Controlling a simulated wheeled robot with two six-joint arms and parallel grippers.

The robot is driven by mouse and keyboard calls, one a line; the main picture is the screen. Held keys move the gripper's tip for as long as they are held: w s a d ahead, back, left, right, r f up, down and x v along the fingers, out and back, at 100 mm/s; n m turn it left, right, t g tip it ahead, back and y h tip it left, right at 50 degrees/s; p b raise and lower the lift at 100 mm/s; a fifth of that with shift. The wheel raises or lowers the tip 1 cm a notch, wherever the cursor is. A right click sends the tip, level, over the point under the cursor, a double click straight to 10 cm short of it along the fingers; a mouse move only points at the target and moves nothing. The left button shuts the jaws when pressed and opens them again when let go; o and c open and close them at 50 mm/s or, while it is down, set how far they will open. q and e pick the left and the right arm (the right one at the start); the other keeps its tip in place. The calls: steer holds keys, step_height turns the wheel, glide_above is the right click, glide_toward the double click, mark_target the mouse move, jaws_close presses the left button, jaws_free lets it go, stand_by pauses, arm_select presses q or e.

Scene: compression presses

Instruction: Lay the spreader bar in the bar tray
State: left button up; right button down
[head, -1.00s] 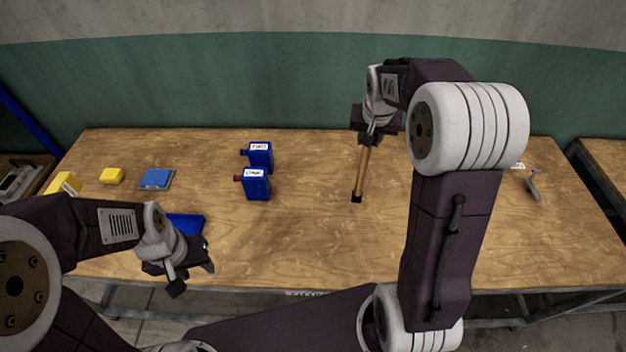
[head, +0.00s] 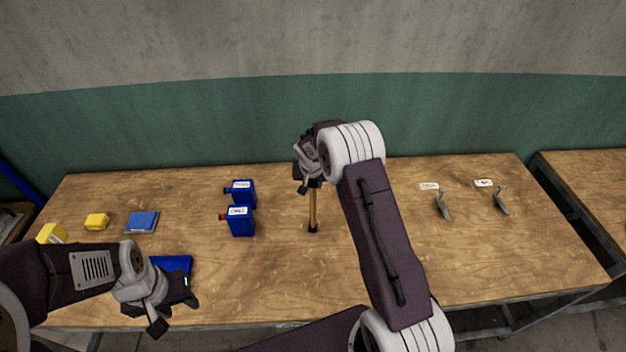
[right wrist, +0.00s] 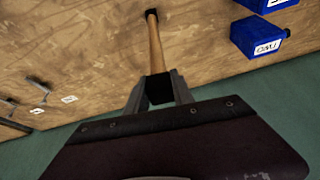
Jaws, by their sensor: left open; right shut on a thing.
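The spreader bar (head: 312,208) is a wooden rod with black ends. My right gripper (head: 308,183) is shut on one black end, and the bar hangs down steeply over the table's middle. In the right wrist view the bar (right wrist: 156,45) extends from between my right gripper's fingers (right wrist: 159,91); I cannot tell whether its far end touches the table. A blue tray (head: 176,263), possibly the bar tray, lies at the front left, partly hidden by my left gripper (head: 176,315). My left gripper is open and empty near the front edge.
Two blue containers (head: 240,222) stand left of the bar. A blue-grey block (head: 142,222) and yellow blocks (head: 97,222) lie further left. Two grey hooked parts (head: 443,205) with white labels (head: 430,186) are at the right. The wooden table (head: 270,280) is clear at front centre.

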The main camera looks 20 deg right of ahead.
steer(key=shift+w+f, duration=0.15)
steer(key=shift+w, duration=0.15)
steer(key=shift+s+b, duration=0.3)
steer(key=shift+b, duration=0.05)
steer(key=c, duration=1.1)
jaws_free()
steer(key=shift+s, duration=0.1)
steer(key=shift+w, duration=0.2)
